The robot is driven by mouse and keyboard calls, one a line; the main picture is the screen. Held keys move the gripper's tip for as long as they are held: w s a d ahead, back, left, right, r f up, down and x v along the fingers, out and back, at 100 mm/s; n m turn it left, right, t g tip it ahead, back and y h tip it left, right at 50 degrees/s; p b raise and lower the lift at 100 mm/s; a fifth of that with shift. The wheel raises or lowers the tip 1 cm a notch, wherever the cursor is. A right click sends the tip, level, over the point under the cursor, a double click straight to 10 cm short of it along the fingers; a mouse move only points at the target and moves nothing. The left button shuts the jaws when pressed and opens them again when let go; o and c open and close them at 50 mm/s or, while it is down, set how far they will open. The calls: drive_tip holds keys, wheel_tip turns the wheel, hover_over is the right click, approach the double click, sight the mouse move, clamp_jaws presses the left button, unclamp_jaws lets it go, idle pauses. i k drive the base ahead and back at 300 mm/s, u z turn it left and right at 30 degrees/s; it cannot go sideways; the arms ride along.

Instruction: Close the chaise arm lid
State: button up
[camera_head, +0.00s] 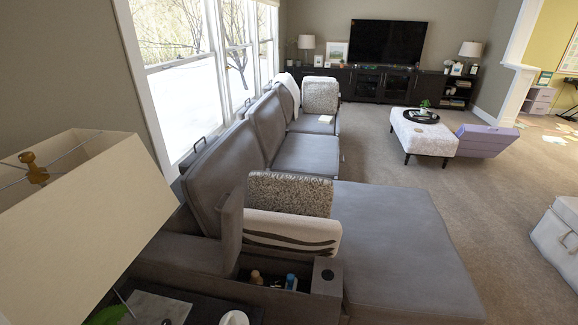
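The grey chaise sofa (395,240) runs along the window wall, with its chaise end nearest. The chaise arm lid (231,228) stands open, raised nearly upright on the left side of the arm's storage compartment. The compartment (270,281) shows dark inside, with a blue bottle (291,282) and a brownish bottle (256,278) in it. The lid's hinge is hard to make out. My gripper is not in view.
A lamp with a large cream shade (85,205) fills the near left. A dark side table (205,308) stands in front of the arm. Patterned pillows (292,231) lie just behind the compartment. Open carpet (440,190) lies right of the chaise, with an ottoman (422,137) farther back.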

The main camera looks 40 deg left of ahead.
sight(232, 214)
drive_tip(key=i, duration=1.1)
drive_tip(key=u, duration=3.85)
drive_tip(key=i, duration=0.5)
drive_tip(key=z, duration=0.05)
